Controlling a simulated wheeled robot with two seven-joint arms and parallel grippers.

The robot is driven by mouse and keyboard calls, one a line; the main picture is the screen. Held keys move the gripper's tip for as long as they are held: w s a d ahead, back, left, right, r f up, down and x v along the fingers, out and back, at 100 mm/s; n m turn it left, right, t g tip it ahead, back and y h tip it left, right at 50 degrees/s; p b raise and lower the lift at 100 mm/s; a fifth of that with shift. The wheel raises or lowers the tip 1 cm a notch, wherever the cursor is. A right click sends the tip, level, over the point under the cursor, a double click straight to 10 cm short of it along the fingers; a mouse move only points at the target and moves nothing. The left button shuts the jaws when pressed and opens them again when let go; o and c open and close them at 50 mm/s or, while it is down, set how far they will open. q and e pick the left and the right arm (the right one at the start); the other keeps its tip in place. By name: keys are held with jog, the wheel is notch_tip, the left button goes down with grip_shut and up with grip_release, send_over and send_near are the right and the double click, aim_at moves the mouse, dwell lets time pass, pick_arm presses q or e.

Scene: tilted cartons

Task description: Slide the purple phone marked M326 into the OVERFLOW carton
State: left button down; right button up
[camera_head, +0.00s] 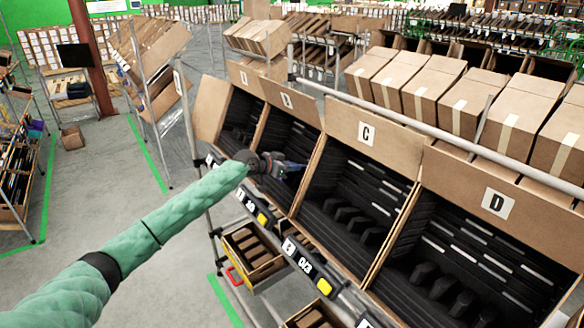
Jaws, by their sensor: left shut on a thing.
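My left arm, in a green padded sleeve, reaches in from the left to the tilted cartons. My left gripper (276,163) is shut at the mouth of the carton marked B (290,103). A small, dark bluish-purple thing (293,167) shows at its tip and seems to be the phone. It is too small to read M326 on it, and the gripper hides part of it. I cannot make out the word OVERFLOW on any carton. My right gripper is not in view.
Cartons marked C (366,133) and D (497,204) stand to the right, with black ribbed insides. A rail with black and yellow label units (302,259) runs along their front edges. Closed boxes (440,90) line the shelf behind. Open floor lies at the left.

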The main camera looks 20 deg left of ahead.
pick_arm(q)
jog(key=shift+s+r, duration=0.1)
jog(key=shift+r+v, duration=0.15)
jog(key=shift+v, duration=0.85)
jog(key=shift+r+v, duration=0.2)
jog(key=shift+v, duration=0.75)
jog(key=r+p+v, duration=0.1)
jog(key=v, duration=1)
jog(key=shift+r, duration=0.35)
